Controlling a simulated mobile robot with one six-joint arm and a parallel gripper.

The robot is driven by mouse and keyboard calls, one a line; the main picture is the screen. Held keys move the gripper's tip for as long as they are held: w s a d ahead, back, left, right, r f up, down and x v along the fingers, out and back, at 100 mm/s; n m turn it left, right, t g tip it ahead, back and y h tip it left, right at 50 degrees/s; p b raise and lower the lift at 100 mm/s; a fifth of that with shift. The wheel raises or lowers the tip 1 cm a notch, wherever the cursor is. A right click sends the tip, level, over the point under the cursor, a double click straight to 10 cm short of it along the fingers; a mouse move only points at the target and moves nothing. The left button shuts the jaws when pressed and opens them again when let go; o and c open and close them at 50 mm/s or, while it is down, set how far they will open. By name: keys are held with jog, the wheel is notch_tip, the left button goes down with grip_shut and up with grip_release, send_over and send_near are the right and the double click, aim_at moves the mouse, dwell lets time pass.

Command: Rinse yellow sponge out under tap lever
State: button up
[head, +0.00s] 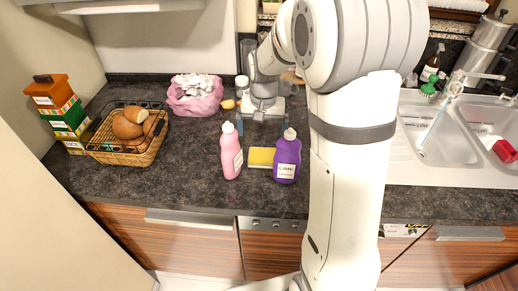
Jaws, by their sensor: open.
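The yellow sponge (262,157) lies on the dark counter between a pink bottle (231,152) and a purple bottle (287,158). Its right end meets the purple bottle's outline in this view. My gripper (261,122) is open and points down, behind the sponge as seen from here, with nothing visible between its fingers. The gap between the gripper and the sponge's height cannot be judged exactly. The tap (455,86) with its lever (488,76) stands behind the sink at the right. The left basin (438,135) lies in front of it.
My arm crosses the middle and hides part of the counter. A bread basket (101,152), stacked boxes (60,112) and a pink bag (194,102) stand at the left. A green brush (428,89) and soap bottle (431,65) stand behind the sink. A red object (505,151) is in the right basin.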

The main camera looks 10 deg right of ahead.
aim_at(264, 153)
jog(key=shift+g, duration=0.4)
jog(key=f, duration=0.3)
jog(key=f+p, duration=0.1)
jog(key=f, duration=0.2)
jog(key=s+f, duration=0.1)
jog(key=f, duration=0.2)
jog(key=shift+s+d+f+p, duration=0.1)
jog(key=shift+d+f+p, duration=0.05)
jog(key=shift+p, duration=0.15)
jog(key=c, duration=0.9)
